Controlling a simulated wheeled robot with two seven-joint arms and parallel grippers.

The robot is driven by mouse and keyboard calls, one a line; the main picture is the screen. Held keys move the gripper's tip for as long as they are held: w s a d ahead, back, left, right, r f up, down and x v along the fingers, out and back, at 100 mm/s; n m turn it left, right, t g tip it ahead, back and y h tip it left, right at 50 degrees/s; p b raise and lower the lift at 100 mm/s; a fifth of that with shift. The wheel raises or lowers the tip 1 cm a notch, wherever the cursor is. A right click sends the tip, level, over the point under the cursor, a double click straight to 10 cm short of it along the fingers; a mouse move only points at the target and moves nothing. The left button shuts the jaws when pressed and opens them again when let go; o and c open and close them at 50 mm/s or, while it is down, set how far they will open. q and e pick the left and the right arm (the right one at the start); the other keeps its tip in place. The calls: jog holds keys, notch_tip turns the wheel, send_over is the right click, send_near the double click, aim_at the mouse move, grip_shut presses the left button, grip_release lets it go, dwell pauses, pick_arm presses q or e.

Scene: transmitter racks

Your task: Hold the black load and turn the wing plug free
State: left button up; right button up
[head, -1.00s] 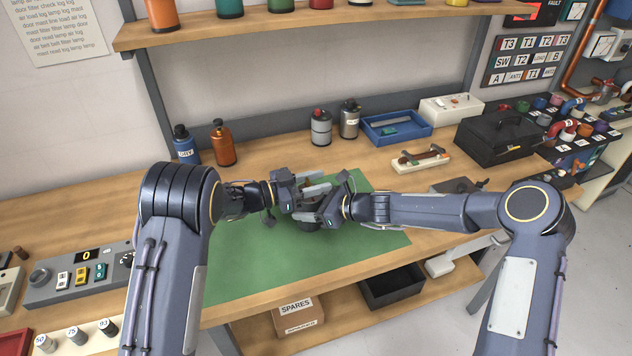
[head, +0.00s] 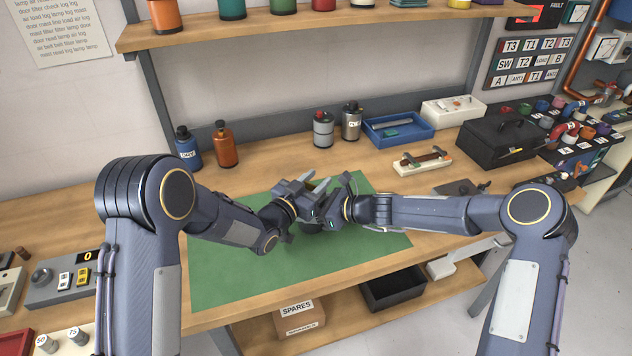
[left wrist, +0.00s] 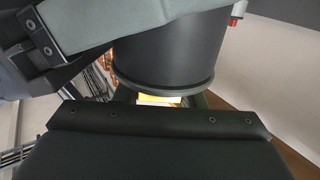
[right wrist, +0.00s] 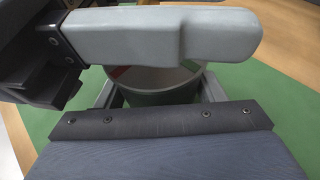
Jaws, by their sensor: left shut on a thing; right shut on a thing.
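The black load (head: 312,227) shows in part under my two grippers, above the green mat. In the left wrist view its black round body (left wrist: 165,45) with a rim fills the upper middle. My right gripper (head: 333,207) is shut on the load, whose dark side (right wrist: 155,88) shows between its fingers. My left gripper (head: 308,192) is shut beside the right one.
The green mat (head: 240,265) is clear around the load. Bottles and canisters (head: 323,130), a blue tray (head: 398,143) and a black box (head: 500,160) stand along the back. A switch panel (head: 62,283) sits at the left. A shelf (head: 330,30) hangs above.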

pick_arm(q)
jog(key=shift+w+a+n+t+y, duration=0.1)
jog(key=shift+n+t+y, duration=0.2)
jog(key=shift+y, duration=0.1)
jog(key=o, duration=1)
jog(key=v, duration=1.2)
